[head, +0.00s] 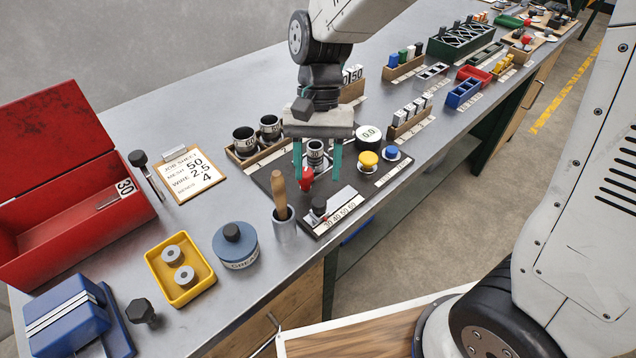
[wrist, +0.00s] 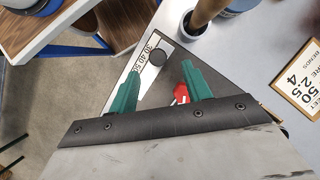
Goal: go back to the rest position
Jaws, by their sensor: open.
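My gripper (head: 318,165) hangs over the dark machine plate (head: 270,180) on the bench, its two green fingers apart with nothing held between them. In the head view a grey cup (head: 316,150) shows behind the fingers, and a red part (head: 306,180) shows by the left finger. In the wrist view the open fingers (wrist: 155,92) point at the plate, with the red part (wrist: 181,93) beside one finger and a black knob (wrist: 157,57) beyond. I cannot tell the exact height of the fingers above the plate.
Left are a red toolbox (head: 75,225), a job sheet clipboard (head: 190,173), a yellow tray (head: 203,290) with two rollers and a blue grease tin (head: 235,250). A pot with a wooden handle (head: 284,228) stands near the front edge. A yellow button (head: 368,160) is right of the gripper.

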